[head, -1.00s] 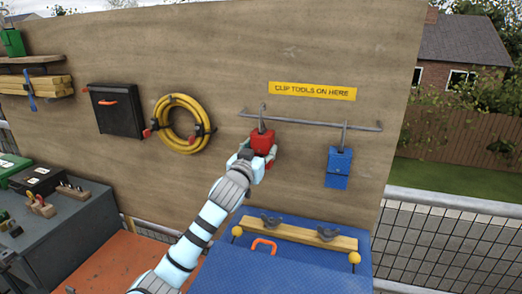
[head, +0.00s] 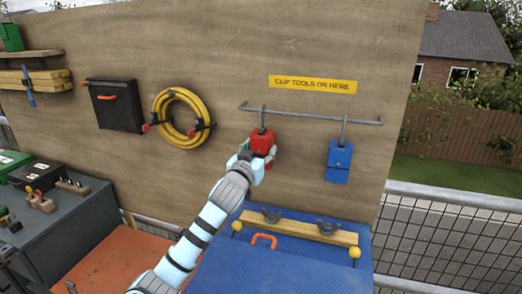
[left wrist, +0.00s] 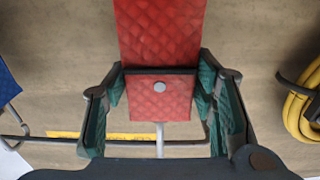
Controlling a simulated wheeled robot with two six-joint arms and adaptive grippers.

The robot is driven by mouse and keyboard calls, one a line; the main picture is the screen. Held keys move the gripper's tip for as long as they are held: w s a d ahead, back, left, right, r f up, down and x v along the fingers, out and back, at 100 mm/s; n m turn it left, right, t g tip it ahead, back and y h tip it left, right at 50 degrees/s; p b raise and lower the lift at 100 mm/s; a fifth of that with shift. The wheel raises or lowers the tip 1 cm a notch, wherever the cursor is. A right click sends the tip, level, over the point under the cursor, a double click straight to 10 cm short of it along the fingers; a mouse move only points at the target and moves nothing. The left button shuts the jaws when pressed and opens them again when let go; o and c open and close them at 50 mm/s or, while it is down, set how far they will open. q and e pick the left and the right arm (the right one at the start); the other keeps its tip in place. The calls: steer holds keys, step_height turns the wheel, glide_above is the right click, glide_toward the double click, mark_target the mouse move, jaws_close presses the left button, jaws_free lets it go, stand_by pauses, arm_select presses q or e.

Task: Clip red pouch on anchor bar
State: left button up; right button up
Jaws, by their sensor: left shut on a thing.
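The red pouch (head: 262,140) is upright in front of the wooden panel, below the left part of the anchor bar (head: 305,121). Its grey hook (head: 262,118) reaches up to the bar and overlaps it; I cannot tell for sure that it hangs over it. My left gripper (head: 260,153) is shut on the pouch from below and in front. In the left wrist view, the picture is upside down and the red pouch (left wrist: 160,42) sits between the two green-padded fingers of my left gripper (left wrist: 160,92). My right gripper is out of view.
A blue pouch (head: 340,161) hangs from the bar to the right. A yellow sign (head: 312,85) is above the bar. A coiled yellow hose (head: 160,118) is on the panel to the left. A blue chest (head: 220,262) with a wooden rail stands below.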

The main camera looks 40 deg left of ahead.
arm_select(q)
steer(key=o, duration=1.6)
steer(key=shift+r, duration=0.1)
steer(key=shift+s, duration=0.15)
steer(key=v, duration=1.2)
